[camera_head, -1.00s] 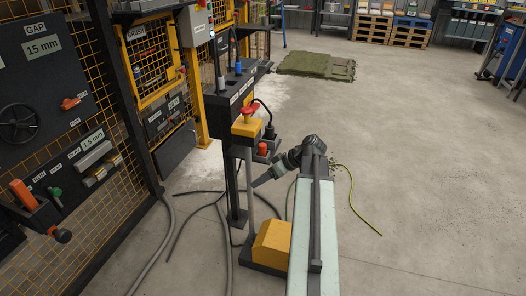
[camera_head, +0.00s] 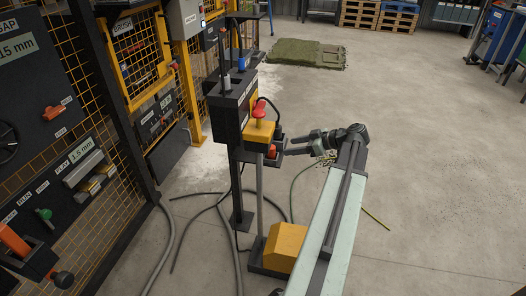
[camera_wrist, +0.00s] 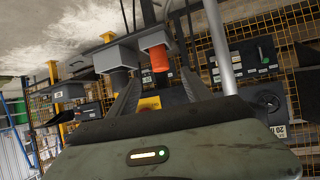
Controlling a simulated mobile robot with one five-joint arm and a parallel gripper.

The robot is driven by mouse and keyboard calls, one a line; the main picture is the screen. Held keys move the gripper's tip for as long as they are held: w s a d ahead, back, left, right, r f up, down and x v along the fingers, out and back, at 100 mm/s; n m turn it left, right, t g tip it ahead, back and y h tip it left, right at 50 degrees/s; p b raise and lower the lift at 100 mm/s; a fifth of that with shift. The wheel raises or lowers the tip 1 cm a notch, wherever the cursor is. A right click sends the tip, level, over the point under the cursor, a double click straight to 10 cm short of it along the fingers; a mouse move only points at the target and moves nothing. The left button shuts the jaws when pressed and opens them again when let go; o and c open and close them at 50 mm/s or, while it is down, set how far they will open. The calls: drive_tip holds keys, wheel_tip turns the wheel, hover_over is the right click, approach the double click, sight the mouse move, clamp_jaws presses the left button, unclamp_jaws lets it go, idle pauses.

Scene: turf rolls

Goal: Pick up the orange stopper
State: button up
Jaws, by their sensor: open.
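The orange stopper (camera_head: 276,141) shows as a small orange piece behind the post's yellow box, partly hidden. In the wrist view the stopper (camera_wrist: 160,60) is a short orange cylinder set in a grey holder (camera_wrist: 154,38); that picture is turned far over. My gripper (camera_head: 289,145) is open and points left at about the stopper's height, just to its right. In the wrist view the dark fingers of my gripper (camera_wrist: 158,84) stand apart on either side of the stopper, with nothing seen between them touching it. The remaining gap is hard to judge.
A yellow box with a red knob (camera_head: 259,110) sits on the post, close to the stopper. Another grey holder (camera_wrist: 115,56) stands beside it in the wrist view. Cables (camera_head: 213,208) lie on the floor. A yellow mesh fence with panels stands left. Floor at right is open.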

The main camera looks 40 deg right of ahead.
sight(271, 153)
drive_tip(key=b+x, duration=0.4)
drive_tip(key=x, duration=0.4)
drive_tip(key=shift+f, duration=0.3)
drive_tip(key=shift+w, duration=0.15)
drive_tip(key=shift+r, duration=0.1)
clamp_jaws()
drive_tip(key=shift+r, duration=0.1)
